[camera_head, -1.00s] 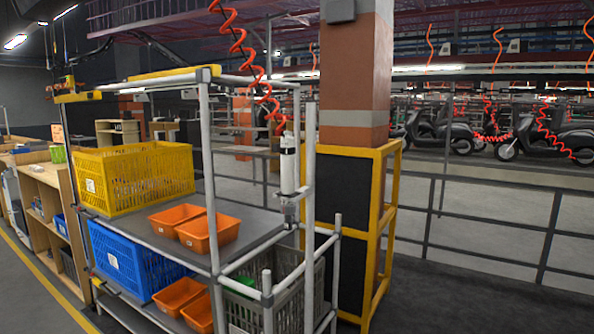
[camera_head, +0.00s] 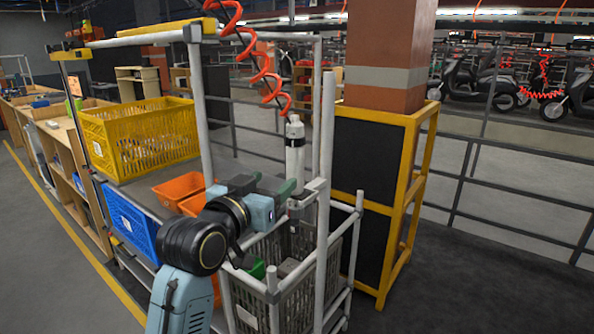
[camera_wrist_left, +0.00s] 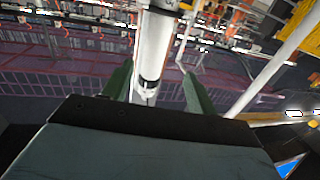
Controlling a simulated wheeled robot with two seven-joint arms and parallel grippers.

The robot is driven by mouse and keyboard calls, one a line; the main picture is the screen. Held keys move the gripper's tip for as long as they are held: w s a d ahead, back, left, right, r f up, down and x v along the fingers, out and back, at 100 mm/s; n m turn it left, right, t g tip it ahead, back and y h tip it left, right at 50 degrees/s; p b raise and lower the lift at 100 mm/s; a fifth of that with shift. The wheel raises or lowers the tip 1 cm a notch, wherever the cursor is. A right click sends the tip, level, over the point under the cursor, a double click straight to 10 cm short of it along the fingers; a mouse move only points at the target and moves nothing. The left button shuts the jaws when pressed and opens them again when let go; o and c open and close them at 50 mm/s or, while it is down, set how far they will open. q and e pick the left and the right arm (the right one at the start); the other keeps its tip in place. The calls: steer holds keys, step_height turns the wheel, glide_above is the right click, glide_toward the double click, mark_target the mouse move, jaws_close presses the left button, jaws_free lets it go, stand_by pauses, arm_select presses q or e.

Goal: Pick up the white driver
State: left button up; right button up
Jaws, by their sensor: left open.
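The white driver (camera_head: 294,153) hangs upright from an orange coiled hose beside the rack's white posts. My left gripper (camera_head: 287,188) is open at the driver's lower part. In the left wrist view the driver (camera_wrist_left: 154,48) shows between the two green fingers (camera_wrist_left: 158,75), with a gap on either side of it. I cannot tell how deep between the fingers it sits. The driver's lower end is partly hidden by my gripper in the head view. My right gripper is not in view.
The pipe rack (camera_head: 325,200) has posts close to the driver. It carries a yellow crate (camera_head: 140,140), orange bins (camera_head: 180,188) and a blue crate (camera_head: 130,225). A grey crate (camera_head: 300,300) is below. A yellow-framed black panel (camera_head: 370,155) stands to the right.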

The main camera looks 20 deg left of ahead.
mark_target(288, 170)
arm_select(q)
steer(key=w, duration=0.3)
steer(key=w+d, duration=0.1)
steer(key=w, duration=0.1)
steer(key=shift+w, duration=0.25)
steer(key=shift+w+d, duration=0.25)
steer(key=shift+w, duration=0.6)
steer(key=shift+w+d, duration=0.25)
steer(key=shift+w, duration=0.65)
steer(key=shift+w+d, duration=0.25)
steer(key=shift+w, duration=0.6)
steer(key=c, duration=1.1)
jaws_close()
steer(key=shift+r+p, duration=0.15)
steer(key=shift+p, duration=0.2)
